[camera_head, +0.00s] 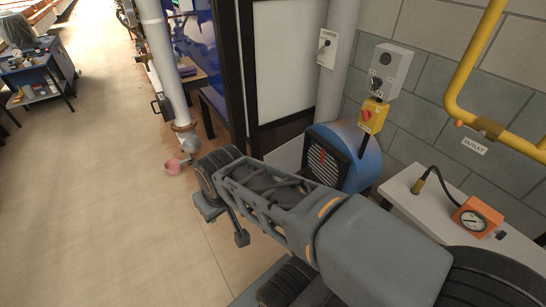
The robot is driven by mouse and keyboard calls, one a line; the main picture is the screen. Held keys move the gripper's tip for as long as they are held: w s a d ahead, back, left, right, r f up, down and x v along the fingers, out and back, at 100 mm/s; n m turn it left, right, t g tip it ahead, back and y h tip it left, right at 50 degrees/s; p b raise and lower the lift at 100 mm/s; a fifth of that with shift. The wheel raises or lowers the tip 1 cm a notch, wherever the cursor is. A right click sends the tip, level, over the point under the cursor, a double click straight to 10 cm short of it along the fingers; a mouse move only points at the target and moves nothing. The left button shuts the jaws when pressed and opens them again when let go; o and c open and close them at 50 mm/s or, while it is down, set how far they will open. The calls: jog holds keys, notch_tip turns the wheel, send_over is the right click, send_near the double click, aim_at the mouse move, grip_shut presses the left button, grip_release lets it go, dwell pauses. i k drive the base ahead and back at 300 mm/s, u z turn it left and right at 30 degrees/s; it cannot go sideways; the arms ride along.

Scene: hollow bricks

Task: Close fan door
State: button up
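The blue round fan housing (362,158) stands by the wall, right of centre. Its dark square front with a louvred grille (325,160) faces left. I take this front to be the fan door, but cannot tell how far it stands open. My arm passes in front of the housing's lower part and hides it. My gripper (225,222) is at the arm's far end, left of the fan and apart from it. Two dark finger ends show with a gap between them and nothing held.
A yellow switch box (373,115) and a grey box (391,70) are above the fan. An orange gauge (477,218) sits on a pale bench at right.

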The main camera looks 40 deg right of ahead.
aim_at(288, 157)
jog(key=i, duration=2.8)
jog(key=z, duration=3.35)
jog(key=i, duration=0.5)
jog(key=z, duration=0.05)
jog(key=k, duration=0.3)
jog(key=u, duration=1.4)
